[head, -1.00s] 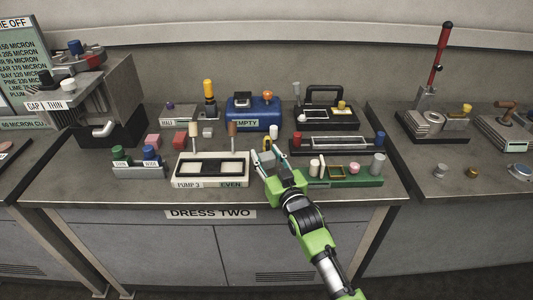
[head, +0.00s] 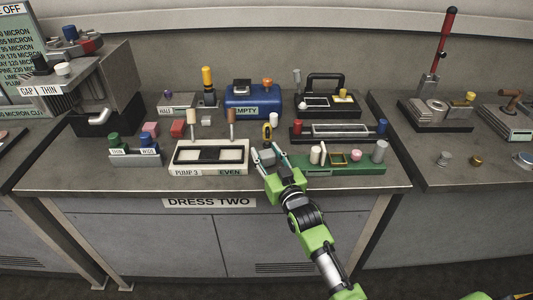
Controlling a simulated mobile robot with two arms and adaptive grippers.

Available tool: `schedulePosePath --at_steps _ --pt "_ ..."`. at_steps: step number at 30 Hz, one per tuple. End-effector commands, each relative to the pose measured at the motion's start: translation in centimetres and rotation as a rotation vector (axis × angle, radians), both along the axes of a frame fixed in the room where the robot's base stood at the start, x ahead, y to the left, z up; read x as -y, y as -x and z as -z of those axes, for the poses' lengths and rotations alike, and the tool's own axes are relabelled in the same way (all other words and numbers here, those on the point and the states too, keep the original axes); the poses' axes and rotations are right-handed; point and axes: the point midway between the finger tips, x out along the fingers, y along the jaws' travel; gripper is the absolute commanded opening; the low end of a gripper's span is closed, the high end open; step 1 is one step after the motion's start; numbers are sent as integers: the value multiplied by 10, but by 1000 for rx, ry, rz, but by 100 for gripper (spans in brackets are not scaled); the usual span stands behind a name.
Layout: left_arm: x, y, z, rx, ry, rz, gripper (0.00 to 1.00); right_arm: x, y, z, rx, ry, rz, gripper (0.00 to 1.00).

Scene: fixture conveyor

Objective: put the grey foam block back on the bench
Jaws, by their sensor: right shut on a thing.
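My right gripper (head: 267,157) reaches in from the lower right over the bench (head: 110,184) marked DRESS TWO. It is shut on a small grey block, the grey foam block (head: 267,158), which shows between its fingers. The block is in the gap between the white PUMP 3 tray (head: 177,158) and the green rack (head: 345,168). I cannot tell whether its underside touches the bench. My left gripper is not in view.
A blue EMPTY box (head: 240,103) and a black-handled fixture (head: 326,105) stand farther back. A small light grey cube (head: 206,121) lies behind the PUMP 3 tray. The bench's front strip is clear.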

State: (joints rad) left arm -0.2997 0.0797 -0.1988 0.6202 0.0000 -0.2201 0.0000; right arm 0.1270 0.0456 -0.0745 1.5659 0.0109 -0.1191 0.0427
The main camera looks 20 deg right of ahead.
Motion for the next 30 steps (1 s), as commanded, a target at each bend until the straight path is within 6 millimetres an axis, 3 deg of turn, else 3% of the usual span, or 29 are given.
schedulePosePath --at_steps 20,21,22,30 --pt "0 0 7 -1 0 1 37 0 0 11 0 0 0 20" --pt "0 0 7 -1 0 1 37 0 0 10 0 0 0 48" --pt "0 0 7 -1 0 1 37 0 0 10 0 0 0 56" --pt "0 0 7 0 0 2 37 0 0 10 0 0 0 57"
